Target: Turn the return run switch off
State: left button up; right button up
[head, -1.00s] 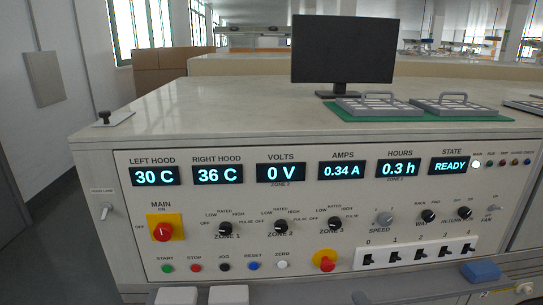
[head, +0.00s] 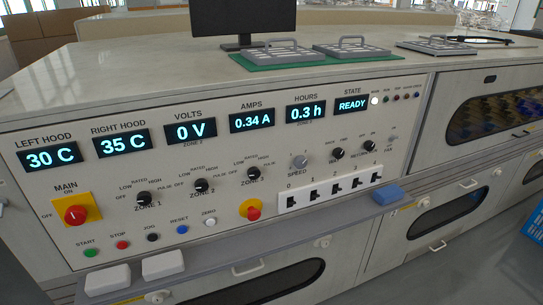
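The return run switch (head: 369,146) is a small black rotary knob on the right part of the control panel (head: 222,232). It sits right of a similar black way knob (head: 337,154) and above the row of numbered black toggles. Its lettering is small, and I cannot tell clearly which position its pointer is at. The state display (head: 352,105) above it reads READY. Neither of my grippers is in view.
A red main switch (head: 75,214) on yellow and a red mushroom button (head: 252,211) are on the panel. A ledge below carries two pale blocks (head: 163,264) and a blue block (head: 388,194). Trays (head: 352,50) and a monitor (head: 240,18) stand on top.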

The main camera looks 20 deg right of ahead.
aim_at(369, 145)
jog(key=z, duration=1.35)
jog(key=u, duration=0.1)
jog(key=i+l, duration=0.05)
